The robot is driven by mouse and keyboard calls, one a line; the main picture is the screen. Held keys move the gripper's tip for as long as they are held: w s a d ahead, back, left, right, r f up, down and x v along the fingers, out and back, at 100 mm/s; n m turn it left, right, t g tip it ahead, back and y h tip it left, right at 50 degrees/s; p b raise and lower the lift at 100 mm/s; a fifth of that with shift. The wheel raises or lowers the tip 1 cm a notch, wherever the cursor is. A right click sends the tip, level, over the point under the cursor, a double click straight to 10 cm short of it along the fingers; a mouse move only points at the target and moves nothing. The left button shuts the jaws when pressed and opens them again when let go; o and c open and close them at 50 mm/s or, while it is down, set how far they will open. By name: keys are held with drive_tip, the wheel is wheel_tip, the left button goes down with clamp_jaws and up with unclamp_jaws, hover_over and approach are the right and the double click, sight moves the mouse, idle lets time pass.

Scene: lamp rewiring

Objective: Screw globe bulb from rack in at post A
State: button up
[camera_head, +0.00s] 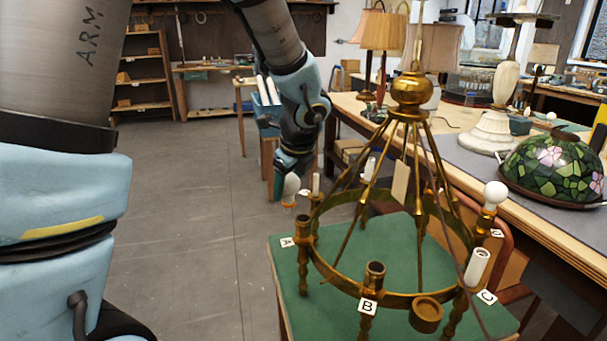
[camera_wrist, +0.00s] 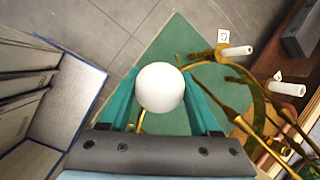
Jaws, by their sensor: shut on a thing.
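My gripper (camera_head: 290,178) is shut on a white globe bulb, which hangs below the fingers in the head view (camera_head: 291,188). The bulb also shows between the two teal fingers in the wrist view (camera_wrist: 160,87). The bulb is in the air, a little up and left of post A (camera_head: 304,231) in the picture, and apart from it. Post A is a brass post on the chandelier ring beside the label A (camera_head: 288,242); no bulb is seen on it. The brass chandelier (camera_head: 412,92) stands on a green-topped table (camera_head: 300,300). The rack cannot be made out.
Post B (camera_head: 375,275) has an open brass socket. A white sleeve (camera_head: 477,267) stands at C and a globe bulb (camera_head: 495,195) at D. Slanting chandelier rods rise right of my gripper. A bench with lamps and a stained-glass shade (camera_head: 550,168) stands right. Floor at left is clear.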

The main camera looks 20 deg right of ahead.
drive_tip(key=s+d+m+b, duration=0.1)
drive_tip(key=f+m+h+b, duration=0.1)
drive_tip(key=s+d+f+m+b, duration=0.1)
drive_tip(key=shift+s+d+f+b, duration=0.1)
drive_tip(key=shift+s+d+b, duration=0.2)
drive_tip(key=shift+d+b, duration=0.05)
idle(0.5)
drive_tip(key=shift+f, duration=0.15)
idle(1.0)
drive_tip(key=shift+w, duration=0.1)
